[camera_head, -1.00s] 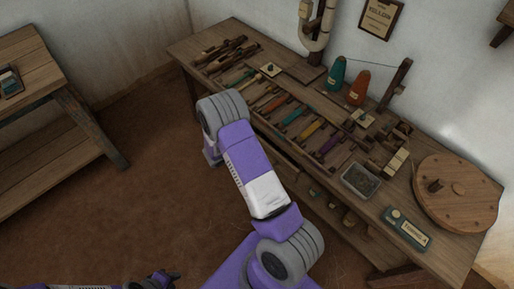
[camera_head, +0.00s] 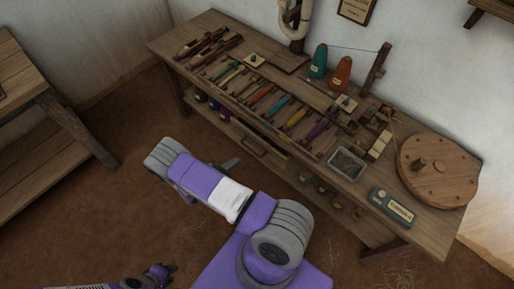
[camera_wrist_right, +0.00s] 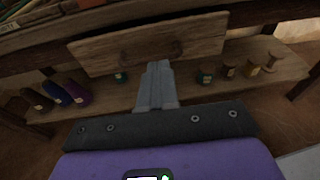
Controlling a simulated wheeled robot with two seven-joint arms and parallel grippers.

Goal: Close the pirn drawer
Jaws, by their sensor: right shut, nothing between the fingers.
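The pirn drawer (camera_head: 254,145) sits under the front edge of the workbench, with a small handle on its wooden front. A dark strip shows along its top; I cannot tell exactly how far it stands out. In the right wrist view the drawer front (camera_wrist_right: 105,54) spans the upper middle, and the fingers partly overlap its lower edge. My right gripper (camera_head: 232,162) is shut and empty, pointing at the drawer front from the floor side; contact cannot be told. It also shows in the wrist view (camera_wrist_right: 157,68). My left gripper (camera_head: 165,272) is at the bottom left, away from the bench.
The workbench top (camera_head: 330,125) carries several coloured pirns, tools, two thread cones, a metal tray (camera_head: 347,164) and a round wooden disc (camera_head: 438,168). A lower shelf (camera_wrist_right: 215,95) holds several small spools below the drawer. Another table (camera_head: 40,120) stands at the left. Floor between is clear.

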